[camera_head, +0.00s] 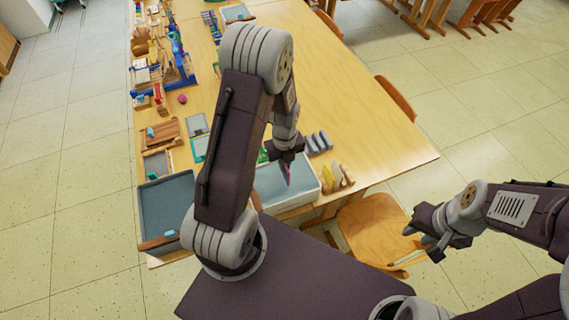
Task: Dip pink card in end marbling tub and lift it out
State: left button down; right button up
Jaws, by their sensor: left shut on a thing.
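My left gripper (286,158) is shut on the pink card (287,175), which shows as a small narrow pink and purple strip below the jaws. The card hangs roughly upright over a pale tub (312,190) with a white rim and grey-blue liquid, at the table's near end. I cannot tell whether the card's lower edge touches the liquid. My left arm hides part of this tub. A second, dark-rimmed tub (143,215) with grey liquid sits at the left corner.
Grey cylinders (319,142) and wooden pieces (336,178) stand right of the pale tub. Small trays (196,124) and wooden items line the table's left side. A wooden chair (375,225) stands at the near end. The table's right half (360,120) is clear.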

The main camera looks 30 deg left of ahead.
dwell(0.4)
pick_arm(q)
notch_tip(320, 180, up, 6)
jog(key=p, duration=0.5)
jog(key=shift+f, duration=0.25)
dwell(0.3)
